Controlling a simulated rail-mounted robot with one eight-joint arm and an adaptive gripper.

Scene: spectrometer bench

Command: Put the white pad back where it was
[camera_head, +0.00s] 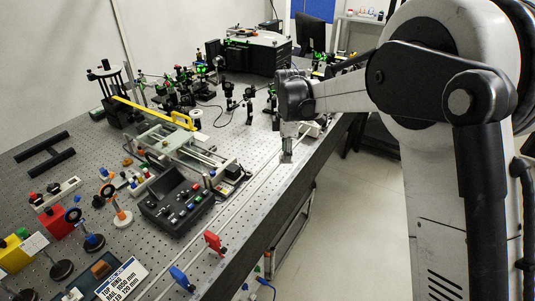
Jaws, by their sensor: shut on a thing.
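My gripper (287,156) is low over the right edge of the perforated bench (232,229), near the long pale rail. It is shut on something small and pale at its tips. The thing is too small and too covered by the fingers to tell whether it is the white pad. I cannot tell whether it touches the bench. A pale flat object (311,130) lies just beyond the gripper, partly behind it; I cannot tell what it is.
A black control box (176,203) with coloured buttons stands left of my gripper. A yellow bar (152,112) lies over a slide stage. A red holder (213,241) and a blue holder (181,277) stand near the front. Optics crowd the back. The bench's right edge drops to open floor.

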